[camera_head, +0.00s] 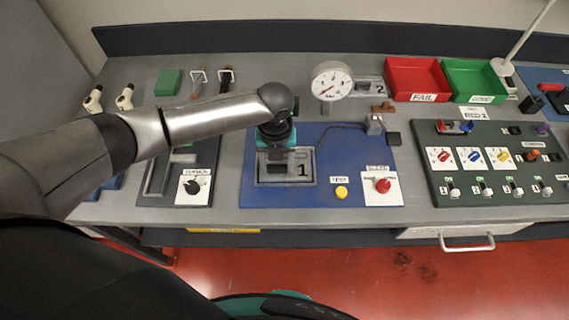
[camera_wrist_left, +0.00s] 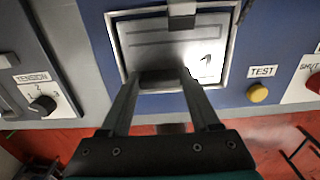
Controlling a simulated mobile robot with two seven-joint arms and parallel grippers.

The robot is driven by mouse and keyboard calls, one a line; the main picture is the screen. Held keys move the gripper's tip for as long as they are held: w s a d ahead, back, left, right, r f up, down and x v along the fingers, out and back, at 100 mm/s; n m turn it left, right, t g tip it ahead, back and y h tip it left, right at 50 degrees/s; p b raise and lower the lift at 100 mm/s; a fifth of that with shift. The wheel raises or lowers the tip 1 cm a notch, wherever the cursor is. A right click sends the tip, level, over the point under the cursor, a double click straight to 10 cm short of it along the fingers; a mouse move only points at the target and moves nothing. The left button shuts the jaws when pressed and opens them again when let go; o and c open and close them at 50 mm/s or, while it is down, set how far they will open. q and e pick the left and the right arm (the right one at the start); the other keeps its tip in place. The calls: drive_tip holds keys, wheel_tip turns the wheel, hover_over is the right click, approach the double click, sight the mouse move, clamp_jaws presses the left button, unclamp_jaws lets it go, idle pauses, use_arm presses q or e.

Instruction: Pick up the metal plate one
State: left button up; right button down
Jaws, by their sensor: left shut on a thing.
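Metal plate one (camera_head: 300,170) is a grey plate marked "1" in a raised frame on the blue panel (camera_head: 330,145). In the left wrist view the plate (camera_wrist_left: 150,35) fills most of the frame opening. My left gripper (camera_head: 275,153) points down over it, partly hidden by my own wrist. In the wrist view its two fingers (camera_wrist_left: 160,80) are on either side of a dark grip bar at the plate's near edge, shut on it. I cannot tell whether the plate is lifted clear of its frame. My right gripper is in neither view.
A dial gauge (camera_head: 331,80) stands behind the blue panel, near plate two's frame (camera_head: 368,87). A yellow TEST button (camera_head: 341,192) and a red knob (camera_head: 382,185) are at its front. Red (camera_head: 416,78) and green (camera_head: 474,80) bins stand at back right.

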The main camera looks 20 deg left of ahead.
use_arm(q)
clamp_jaws()
drive_tip(key=shift+w+r, duration=0.1)
